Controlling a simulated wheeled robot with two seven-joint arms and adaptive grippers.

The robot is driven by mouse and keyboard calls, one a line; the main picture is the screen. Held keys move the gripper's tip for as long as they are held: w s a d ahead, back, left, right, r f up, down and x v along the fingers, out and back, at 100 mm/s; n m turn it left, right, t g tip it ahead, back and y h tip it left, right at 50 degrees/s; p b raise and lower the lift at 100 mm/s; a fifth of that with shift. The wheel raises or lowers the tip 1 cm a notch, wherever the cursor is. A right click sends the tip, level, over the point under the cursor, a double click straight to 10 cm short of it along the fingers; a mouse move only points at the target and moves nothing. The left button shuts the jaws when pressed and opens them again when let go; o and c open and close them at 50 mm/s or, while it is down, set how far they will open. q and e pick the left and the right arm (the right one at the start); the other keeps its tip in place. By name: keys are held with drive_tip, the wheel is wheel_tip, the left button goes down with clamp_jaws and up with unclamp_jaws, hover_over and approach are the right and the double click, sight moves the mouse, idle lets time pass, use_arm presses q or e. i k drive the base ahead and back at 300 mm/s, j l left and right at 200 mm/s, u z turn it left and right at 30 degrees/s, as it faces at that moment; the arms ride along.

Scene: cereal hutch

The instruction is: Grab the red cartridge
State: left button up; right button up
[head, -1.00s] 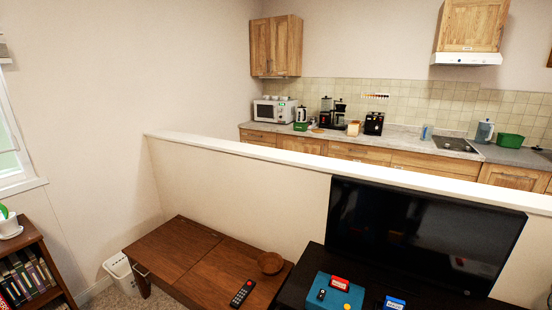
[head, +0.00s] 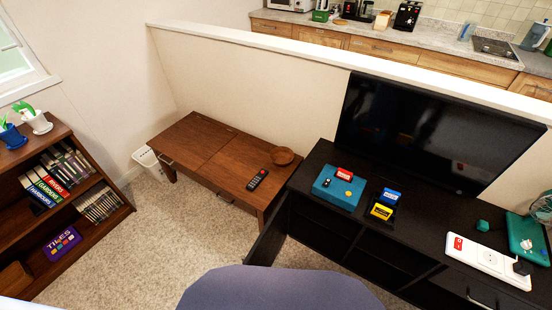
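The red cartridge (head: 344,174) stands on top of the teal box (head: 339,189), toward its back edge, on the black TV stand (head: 322,159). A blue cartridge (head: 390,195) and a yellow cartridge (head: 381,211) sit just right of the teal box on a dark object. Neither of my grippers shows in the head view.
The large TV (head: 437,131) stands behind the cartridges. A white power strip (head: 487,261) and a teal device (head: 527,238) lie at the stand's right. Carpet (head: 180,225) is clear between bookshelf and stand.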

sight(342, 174)
drive_tip(key=j+z, duration=0.3)
drive_tip(key=j, duration=0.2)
drive_tip(key=j+z, duration=0.25)
drive_tip(key=j, duration=0.25)
drive_tip(key=j+z, duration=0.3)
drive_tip(key=j, duration=0.2)
drive_tip(key=k+j+z, duration=0.15)
drive_tip(key=j+z, duration=0.15)
drive_tip(key=j, duration=0.15)
drive_tip(key=k+j+z, duration=0.15)
drive_tip(key=j+z, duration=0.15)
drive_tip(key=j, duration=0.15)
